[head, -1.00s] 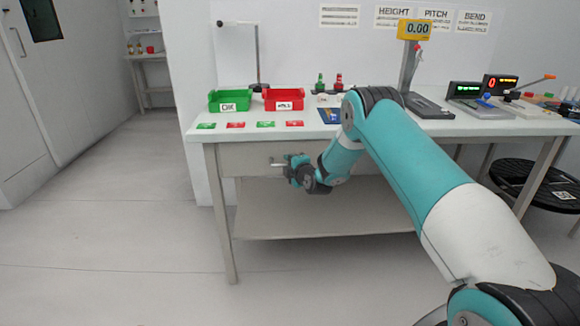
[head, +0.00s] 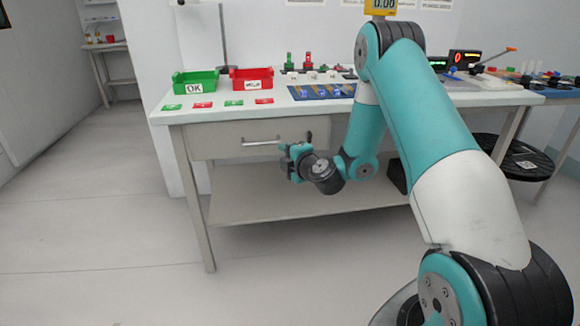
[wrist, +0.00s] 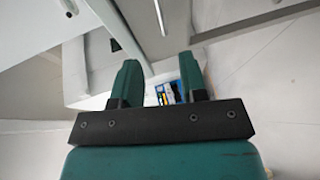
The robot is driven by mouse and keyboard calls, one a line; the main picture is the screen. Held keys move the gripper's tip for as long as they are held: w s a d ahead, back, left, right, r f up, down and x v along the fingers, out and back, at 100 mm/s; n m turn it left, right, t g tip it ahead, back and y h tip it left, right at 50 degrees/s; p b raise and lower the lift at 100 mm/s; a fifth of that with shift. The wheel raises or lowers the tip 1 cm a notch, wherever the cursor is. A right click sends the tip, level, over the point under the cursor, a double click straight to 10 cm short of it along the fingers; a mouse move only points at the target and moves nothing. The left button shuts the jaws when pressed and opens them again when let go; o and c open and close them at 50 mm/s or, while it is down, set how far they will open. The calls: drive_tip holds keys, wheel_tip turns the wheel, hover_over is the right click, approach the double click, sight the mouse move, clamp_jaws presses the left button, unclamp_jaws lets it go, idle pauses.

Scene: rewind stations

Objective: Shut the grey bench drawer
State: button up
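The grey bench drawer (head: 215,142) is under the left part of the white bench top, with a silver bar handle (head: 262,142) on its front. I cannot tell from the head view how far it stands out. My gripper (head: 296,146) is in front of the drawer, just right of the handle's right end. In the wrist view, the two teal fingers of my gripper (wrist: 159,62) are apart with nothing between them. A pale bar, which looks like the handle (wrist: 160,17), shows ahead of the fingertips, not between them. My gripper hides part of the drawer's right side.
On the bench (head: 158,116) stand a green bin (head: 195,84) and a red bin (head: 251,80), with coloured cards in front. A lower shelf (head: 270,205) runs below the drawer. A black round stool (head: 510,155) stands at the right. The floor at left is clear.

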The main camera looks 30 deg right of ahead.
drive_tip(key=shift+s+r+b, duration=0.2)
drive_tip(key=shift+s+b, duration=0.15)
drive_tip(key=shift+s, duration=0.65)
drive_tip(key=s+a+r+g+y, duration=0.2)
drive_tip(key=a+r+y, duration=0.2)
drive_tip(key=a, duration=0.4)
drive_tip(key=s+a+r+g+y, duration=0.1)
drive_tip(key=a+r+g+y, duration=0.2)
drive_tip(key=a, duration=0.6)
drive_tip(key=s+a+r+m+g+y, duration=0.25)
drive_tip(key=s+a+g, duration=0.25)
drive_tip(key=s+a, duration=0.6)
drive_tip(key=s+d+r+m+g+h, duration=0.2)
drive_tip(key=s+m+g, duration=0.15)
drive_tip(key=s, duration=0.65)
drive_tip(key=s+d+r+m+g+h, duration=0.1)
drive_tip(key=s+m+g+h, duration=0.25)
drive_tip(key=s, duration=0.65)
wheel_tip(320, 180, up, 23)
drive_tip(key=t+p, duration=0.1)
drive_tip(key=p, duration=2.2)
drive_tip(key=shift+w+y, duration=0.2)
drive_tip(key=shift+y, duration=0.2)
